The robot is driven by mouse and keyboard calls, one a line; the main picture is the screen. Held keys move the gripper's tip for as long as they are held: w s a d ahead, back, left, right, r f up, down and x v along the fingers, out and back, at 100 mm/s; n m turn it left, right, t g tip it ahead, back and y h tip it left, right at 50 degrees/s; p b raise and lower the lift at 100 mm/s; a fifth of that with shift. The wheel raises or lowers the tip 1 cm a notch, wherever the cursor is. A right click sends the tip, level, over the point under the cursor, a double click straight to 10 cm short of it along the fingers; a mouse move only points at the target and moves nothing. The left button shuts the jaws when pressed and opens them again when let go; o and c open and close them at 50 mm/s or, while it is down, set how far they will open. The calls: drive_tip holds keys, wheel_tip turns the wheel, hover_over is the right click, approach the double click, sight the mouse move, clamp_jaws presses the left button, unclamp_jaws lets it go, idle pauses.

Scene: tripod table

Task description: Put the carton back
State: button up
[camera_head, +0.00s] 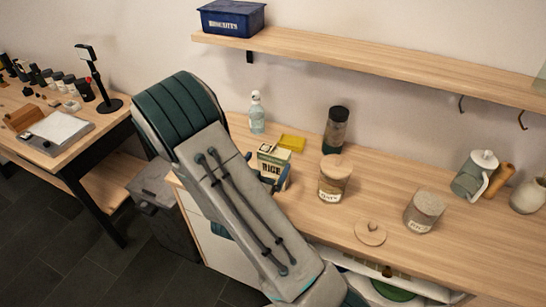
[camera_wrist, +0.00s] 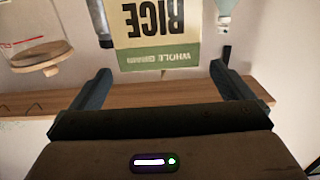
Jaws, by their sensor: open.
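The carton (camera_head: 272,160) is a cream and green box marked RICE. It stands upright on the wooden counter (camera_head: 400,180), partly hidden by my arm. In the wrist view the carton (camera_wrist: 157,30) appears upside down, ahead of and between my spread fingers. My gripper (camera_wrist: 162,78) is open, with a clear gap showing on both sides of the carton. Whether a finger touches the carton is unclear.
A lidded glass jar (camera_head: 334,180), a dark bottle (camera_head: 337,130), a soap bottle (camera_head: 256,117) and a yellow sponge (camera_head: 292,142) stand close by. A wall shelf (camera_head: 370,70) bears a blue tin (camera_head: 232,18) at its left end; most of it is clear.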

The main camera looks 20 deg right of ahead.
drive_tip(key=a+r+n+g+y, duration=0.3)
drive_tip(key=a+r+y, duration=0.1)
drive_tip(key=a+y, duration=0.75)
drive_tip(key=s+d+r+n+g, duration=0.2)
drive_tip(key=s+r, duration=0.1)
drive_tip(key=s, duration=0.4)
drive_tip(key=s+d+r+n+g+y, duration=0.1)
drive_tip(key=s+d+r+n+g, duration=0.1)
drive_tip(key=s, duration=0.5)
drive_tip(key=s+d+r+n+g, duration=0.2)
drive_tip(key=s+r, duration=0.2)
drive_tip(key=s, duration=0.2)
drive_tip(key=shift+s+b, duration=0.35)
drive_tip(key=shift+s, duration=0.05)
